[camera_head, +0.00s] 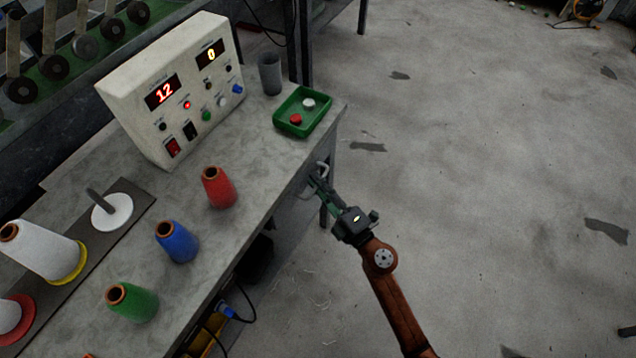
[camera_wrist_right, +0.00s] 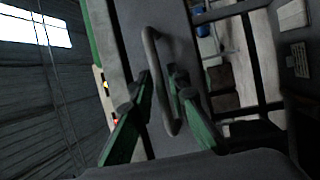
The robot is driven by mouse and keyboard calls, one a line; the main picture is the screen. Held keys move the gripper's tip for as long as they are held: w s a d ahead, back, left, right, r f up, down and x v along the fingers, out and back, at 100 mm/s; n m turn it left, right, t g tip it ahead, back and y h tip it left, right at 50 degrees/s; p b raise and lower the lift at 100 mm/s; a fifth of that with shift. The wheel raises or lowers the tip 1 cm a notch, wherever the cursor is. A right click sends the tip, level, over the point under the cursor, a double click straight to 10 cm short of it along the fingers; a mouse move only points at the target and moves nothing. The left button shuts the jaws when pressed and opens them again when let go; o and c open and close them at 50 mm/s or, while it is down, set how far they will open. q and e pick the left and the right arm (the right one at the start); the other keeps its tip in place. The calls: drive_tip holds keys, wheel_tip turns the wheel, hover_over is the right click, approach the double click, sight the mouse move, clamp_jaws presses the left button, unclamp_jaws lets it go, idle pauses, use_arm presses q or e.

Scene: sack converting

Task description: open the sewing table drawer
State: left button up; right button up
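The sewing table (camera_head: 252,178) runs along the left in the head view. Its drawer front (camera_head: 287,207) is on the side facing my right arm, with a grey loop handle (camera_head: 322,167) near the far end. The drawer looks flush with the table. My right gripper (camera_head: 316,183) is at this handle. In the right wrist view the handle (camera_wrist_right: 161,82) runs between the two green fingers of the gripper (camera_wrist_right: 160,82). The fingers are apart, one on each side of the bar; a small gap shows on the left. My left gripper is in neither view.
On the tabletop are a control box (camera_head: 175,85), a green tray (camera_head: 302,112), a grey cup (camera_head: 270,74), and red (camera_head: 219,187), blue (camera_head: 177,242) and green (camera_head: 132,302) thread cones. The floor (camera_head: 480,180) right of the table is open.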

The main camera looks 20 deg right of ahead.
drive_tip(key=shift+c, duration=0.3)
clamp_jaws()
